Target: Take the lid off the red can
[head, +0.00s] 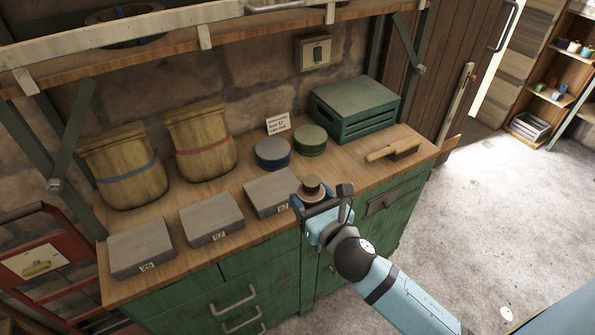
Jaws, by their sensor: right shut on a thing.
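My right gripper (320,200) reaches in from the lower right, over the front edge of the workbench. It is shut on a small round brownish piece with a dark raised knob (312,187), which looks like a lid. I see no red can; one could be hidden behind the gripper. A blue round can (272,153) and a green round can (310,140) stand side by side farther back on the bench, beyond the gripper. My left gripper is not in view.
The wooden workbench top (250,178) holds several grey numbered blocks (211,217) along the front and two sacks (200,140) at the back. A green crate (354,108) and a brush (394,151) are at the right. A shelf (180,30) overhangs the back.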

